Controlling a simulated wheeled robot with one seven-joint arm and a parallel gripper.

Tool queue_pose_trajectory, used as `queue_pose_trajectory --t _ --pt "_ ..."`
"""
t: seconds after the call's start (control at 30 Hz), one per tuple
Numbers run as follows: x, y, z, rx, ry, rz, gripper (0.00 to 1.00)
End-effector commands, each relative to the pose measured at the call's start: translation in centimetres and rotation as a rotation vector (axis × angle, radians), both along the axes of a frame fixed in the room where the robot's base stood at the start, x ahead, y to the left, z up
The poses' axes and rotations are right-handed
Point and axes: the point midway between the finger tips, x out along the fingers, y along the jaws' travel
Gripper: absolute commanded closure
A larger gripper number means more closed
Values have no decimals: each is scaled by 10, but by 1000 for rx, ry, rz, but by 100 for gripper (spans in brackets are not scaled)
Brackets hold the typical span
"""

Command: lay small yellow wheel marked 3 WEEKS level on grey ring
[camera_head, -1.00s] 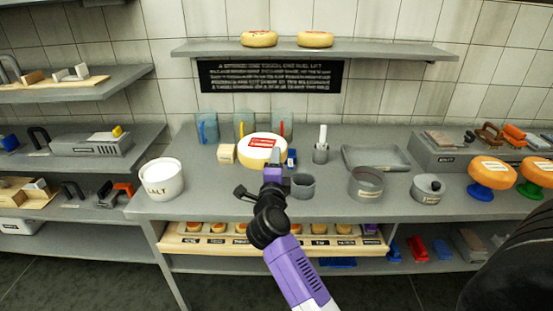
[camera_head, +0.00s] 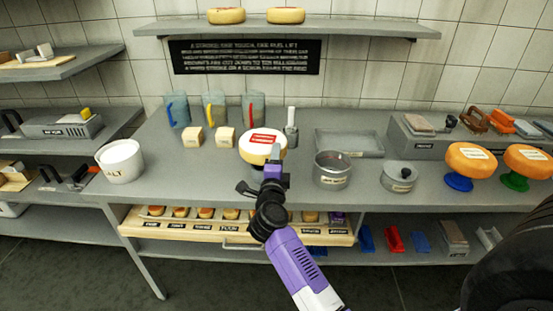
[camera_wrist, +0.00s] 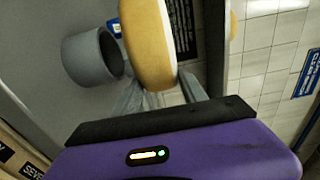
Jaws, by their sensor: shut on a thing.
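A small yellow wheel (camera_head: 262,145) with a pale top and a red-and-white label is held above the bench; the label is too small to read. My gripper (camera_head: 273,166) is shut on its near edge. In the wrist view the wheel's yellow rim (camera_wrist: 148,42) stands at the fingertips, partly cut off by the frame. The grey ring (camera_wrist: 90,57) shows beside the wheel in the wrist view, with its open mouth visible. The gap between wheel and ring cannot be judged.
A metal ring-shaped tub (camera_head: 332,172) and a lidded pot (camera_head: 398,177) stand right of my gripper. Two pale blocks (camera_head: 192,137) and several jugs stand at the back left. A salt crock (camera_head: 120,161) stands left. Orange wheels (camera_head: 471,157) sit on stands at right.

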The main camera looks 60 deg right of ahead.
Motion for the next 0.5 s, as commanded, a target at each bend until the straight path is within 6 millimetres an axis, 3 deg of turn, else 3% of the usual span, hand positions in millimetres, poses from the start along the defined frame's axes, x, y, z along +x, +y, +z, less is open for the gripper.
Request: queue_pose_trajectory --t 0.5 --pt "0 -1 -26 -7 -7 0 100"
